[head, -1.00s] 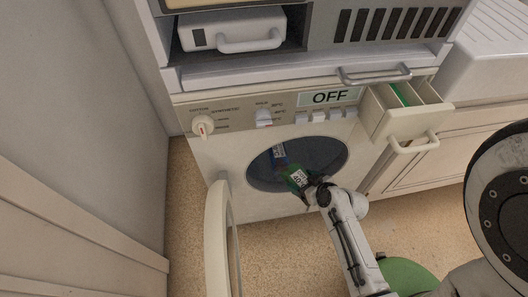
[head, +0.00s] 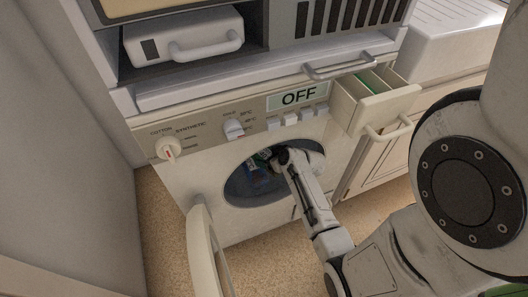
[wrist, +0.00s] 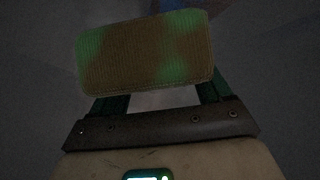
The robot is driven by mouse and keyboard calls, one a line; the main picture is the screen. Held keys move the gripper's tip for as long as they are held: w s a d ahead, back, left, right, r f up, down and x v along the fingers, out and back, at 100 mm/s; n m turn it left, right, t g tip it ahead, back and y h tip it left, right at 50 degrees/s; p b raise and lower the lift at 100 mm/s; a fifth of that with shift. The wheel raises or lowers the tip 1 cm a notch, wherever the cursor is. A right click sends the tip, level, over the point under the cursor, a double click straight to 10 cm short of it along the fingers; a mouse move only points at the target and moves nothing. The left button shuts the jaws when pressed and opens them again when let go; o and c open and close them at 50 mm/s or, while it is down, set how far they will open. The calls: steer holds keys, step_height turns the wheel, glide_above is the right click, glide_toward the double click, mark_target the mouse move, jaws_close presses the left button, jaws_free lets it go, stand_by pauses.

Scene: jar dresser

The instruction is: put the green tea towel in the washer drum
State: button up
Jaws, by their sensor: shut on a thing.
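The washer drum (head: 238,190) is the dark round opening in the washer front, with its door (head: 207,250) swung open. My gripper (head: 272,158) reaches into the upper part of this opening. It is shut on the green tea towel (wrist: 145,52), a folded piece with brownish stains in the wrist view. The towel stands beyond the fingers, inside the dim drum. In the head view only a small green bit of the towel shows beside the gripper; the wrist hides the rest.
A blue item (head: 254,178) lies in the drum, and a bit of blue shows in the wrist view (wrist: 175,6). An open detergent drawer (head: 377,105) juts out at upper right. The washer's display (head: 298,96) reads OFF.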

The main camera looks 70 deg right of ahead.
mark_target(264, 151)
steer(key=shift+w+d, duration=0.2)
steer(key=shift+d, duration=0.1)
steer(key=w+d, duration=0.1)
steer(key=w+d+b, duration=0.1)
steer(key=shift+w+d+f, duration=0.2)
steer(key=shift+d, duration=0.2)
steer(key=shift+s+a+f, duration=0.1)
steer(key=shift+a+f, duration=0.05)
steer(key=shift+f, duration=0.35)
steer(key=shift+f, duration=0.1)
steer(key=shift+f+b, duration=0.4)
steer(key=shift+b, duration=0.25)
steer(key=shift+f, duration=0.2)
